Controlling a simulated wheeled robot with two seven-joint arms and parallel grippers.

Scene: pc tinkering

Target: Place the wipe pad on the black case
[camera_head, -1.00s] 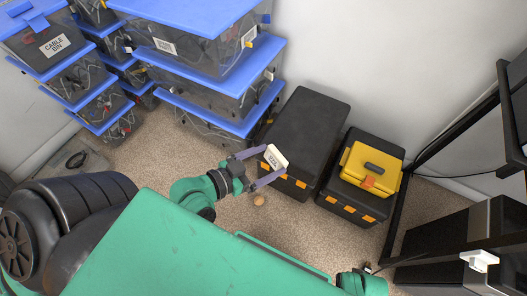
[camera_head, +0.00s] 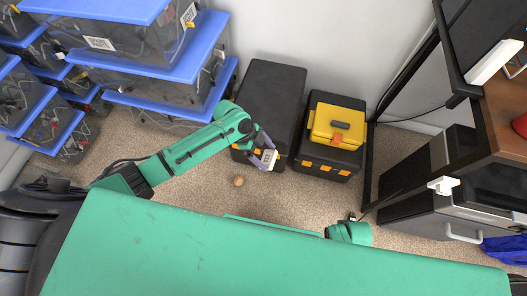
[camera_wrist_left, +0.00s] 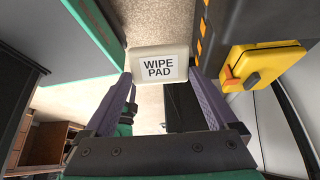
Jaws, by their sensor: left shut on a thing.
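The wipe pad (camera_head: 267,159) is a small white block. Its label "WIPE PAD" faces the camera in the left wrist view (camera_wrist_left: 159,67). My left gripper (camera_head: 268,152) is shut on it, with one purple finger on each side (camera_wrist_left: 160,85). In the head view the pad overlaps the front edge of the large black case (camera_head: 270,95), near its right corner. I cannot tell whether they touch. The case's top is bare, and it has orange latches on its front. My right gripper is not visible; only a green part of my arm shows at the bottom.
A second black case (camera_head: 321,167) stands just right, with a yellow toolbox (camera_head: 336,124) on it. Blue-lidded bins (camera_head: 165,63) stack at the left. A dark metal frame (camera_head: 369,165) stands at the right.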

